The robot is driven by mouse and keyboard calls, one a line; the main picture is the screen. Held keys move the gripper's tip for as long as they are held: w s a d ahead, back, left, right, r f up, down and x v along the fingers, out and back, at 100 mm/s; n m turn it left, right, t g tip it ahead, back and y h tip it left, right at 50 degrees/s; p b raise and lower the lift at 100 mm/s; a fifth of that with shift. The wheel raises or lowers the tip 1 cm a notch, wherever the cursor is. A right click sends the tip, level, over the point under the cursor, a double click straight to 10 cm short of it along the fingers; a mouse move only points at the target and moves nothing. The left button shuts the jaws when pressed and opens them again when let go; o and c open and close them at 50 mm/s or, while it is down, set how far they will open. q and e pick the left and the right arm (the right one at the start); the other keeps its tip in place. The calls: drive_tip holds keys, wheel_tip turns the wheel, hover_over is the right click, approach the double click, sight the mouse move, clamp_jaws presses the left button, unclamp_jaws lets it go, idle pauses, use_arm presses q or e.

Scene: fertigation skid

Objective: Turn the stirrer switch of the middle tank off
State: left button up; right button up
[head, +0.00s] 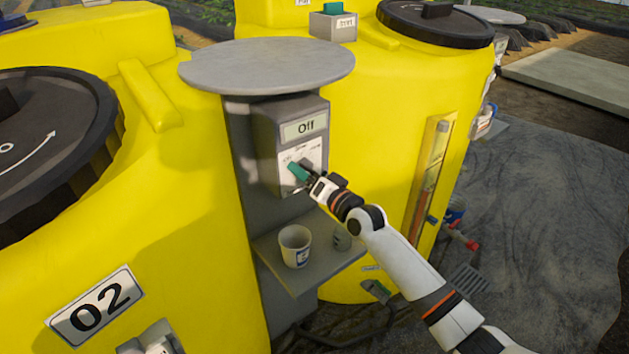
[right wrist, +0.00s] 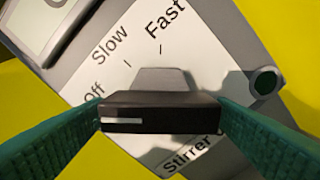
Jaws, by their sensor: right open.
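My left gripper is out of view.
A round grey cover (head: 267,66) overhangs the box. Below, a small shelf (head: 325,270) holds a white cup (head: 295,246). A second yellow tank (head: 375,100) with a sight gauge (head: 428,185) stands behind on the right. Open ground lies at the right.

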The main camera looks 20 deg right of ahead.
drive_tip(key=b+v, duration=0.1)
drive_tip(key=v, duration=1.1)
drive_tip(key=s+d+f+g+h, duration=0.2)
drive_tip(key=s+f, duration=0.1)
drive_tip(key=f, duration=0.9)
drive_tip(key=s+d+f+n+g+h, duration=0.1)
drive_tip(key=s+f+g, duration=0.25)
drive_tip(key=f, duration=0.85)
drive_tip(key=s+d+f+g+h, duration=0.1)
drive_tip(key=s+d+f+h, duration=0.15)
drive_tip(key=f, duration=0.95)
drive_tip(key=s+a+f+n+g, duration=0.3)
drive_tip(key=s+f+g, duration=0.3)
drive_tip(key=s+f, duration=1.3)
drive_tip(key=s+a+f+n+g, duration=0.1)
drive_tip(key=s+f, duration=0.1)
drive_tip(key=s, duration=0.8)
drive_tip(key=s+a+f+n+g, duration=0.1)
drive_tip(key=s+f+n+g, duration=0.1)
drive_tip(key=s, duration=0.9)
drive_tip(key=shift+s+a+f+h, duration=0.25)
drive_tip(key=shift+a+f+h, duration=0.1)
drive_tip(key=shift+a+f, duration=0.05)
drive_tip(key=shift+g, duration=0.25)
